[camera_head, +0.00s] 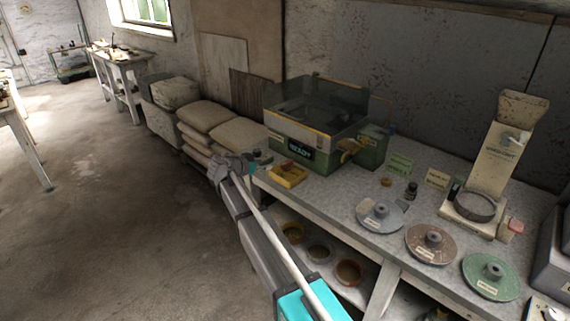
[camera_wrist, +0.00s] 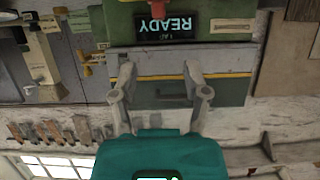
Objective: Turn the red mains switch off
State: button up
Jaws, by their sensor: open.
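A green machine (camera_head: 315,140) with a clear cover and a lit READY display (camera_head: 299,146) stands on the bench. In the upside-down wrist view, a small red part (camera_wrist: 158,9) shows at the top edge beside the READY display (camera_wrist: 166,26). It may be the mains switch, but it is cut off and its position cannot be told. A yellow block (camera_head: 288,174) lies on the bench in front of the machine. My gripper (camera_head: 240,164) is at the bench's left end, left of the machine. In the wrist view, my gripper (camera_wrist: 160,72) has its fingers apart with nothing held between them.
The bench (camera_head: 340,210) also carries several discs, including a green disc (camera_head: 491,277), and a stand with a ring (camera_head: 474,206). Stacked sacks (camera_head: 238,133) sit left of the machine. Bowls (camera_head: 348,272) stand on the lower shelf. The floor (camera_head: 110,220) at left is clear.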

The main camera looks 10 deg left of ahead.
aim_at(286, 162)
jog(key=b+x, duration=0.5)
jog(key=x, duration=0.8)
jog(key=shift+w+d+f, duration=0.25)
